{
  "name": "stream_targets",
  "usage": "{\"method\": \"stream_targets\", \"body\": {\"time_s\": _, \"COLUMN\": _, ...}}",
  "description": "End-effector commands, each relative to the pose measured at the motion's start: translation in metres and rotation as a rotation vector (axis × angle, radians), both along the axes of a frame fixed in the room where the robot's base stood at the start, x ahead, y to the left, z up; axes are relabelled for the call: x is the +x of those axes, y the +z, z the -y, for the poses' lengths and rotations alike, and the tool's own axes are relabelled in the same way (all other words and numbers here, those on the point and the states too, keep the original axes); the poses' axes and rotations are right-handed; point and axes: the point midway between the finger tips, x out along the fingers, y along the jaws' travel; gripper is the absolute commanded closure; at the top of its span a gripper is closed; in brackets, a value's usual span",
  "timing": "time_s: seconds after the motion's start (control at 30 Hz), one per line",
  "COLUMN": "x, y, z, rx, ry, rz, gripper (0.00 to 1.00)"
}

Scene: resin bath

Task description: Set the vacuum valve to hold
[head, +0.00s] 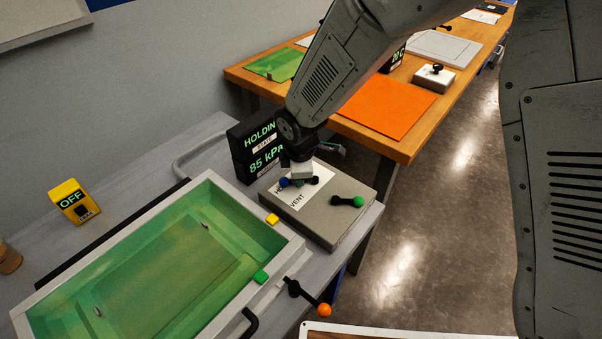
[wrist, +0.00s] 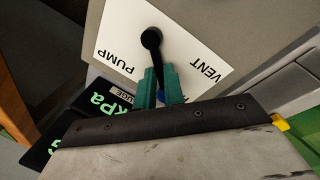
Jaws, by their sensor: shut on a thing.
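The vacuum valve is a black lever with a blue end knob (head: 284,182) on a white label (head: 300,200) on top of a grey box (head: 345,222). In the wrist view the lever (wrist: 154,55) points from its pivot between the words PUMP and VENT, into my gripper. My gripper (wrist: 160,88) has its green fingertips shut on the blue knob, which is mostly hidden. In the head view my gripper (head: 297,178) is down at the label, where "HO" and VENT show in part. A black display (head: 258,150) behind the box reads HOLDIN, cut off by my arm, and 85 kPa.
A second lever with a green knob (head: 358,201) is on the same box. A bath of green liquid (head: 285,225) lies to the left, with an orange-knobbed lever (head: 324,310) at its corner. A yellow box (head: 68,200) reads OFF. A wooden table (head: 402,150) stands behind.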

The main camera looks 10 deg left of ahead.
Motion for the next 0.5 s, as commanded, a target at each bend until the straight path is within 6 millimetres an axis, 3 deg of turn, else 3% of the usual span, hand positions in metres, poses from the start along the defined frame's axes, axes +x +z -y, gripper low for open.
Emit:
{"method": "stream_targets", "body": {"time_s": 0.17, "x": 0.0016, "y": 0.0013, "z": -0.0005, "rx": 0.003, "ry": -0.001, "rz": 0.003, "gripper": 1.0}}
{"method": "stream_targets", "body": {"time_s": 0.2, "x": 0.0016, "y": 0.0013, "z": -0.0004, "rx": 0.003, "ry": -0.001, "rz": 0.003, "gripper": 0.84}}
{"method": "stream_targets", "body": {"time_s": 0.27, "x": 0.0016, "y": 0.0012, "z": -0.0002, "rx": 0.003, "ry": -0.002, "rz": 0.003, "gripper": 0.68}}
{"method": "stream_targets", "body": {"time_s": 0.5, "x": 0.0011, "y": 0.0007, "z": 0.0004, "rx": 0.002, "ry": -0.003, "rz": 0.002, "gripper": 0.67}}
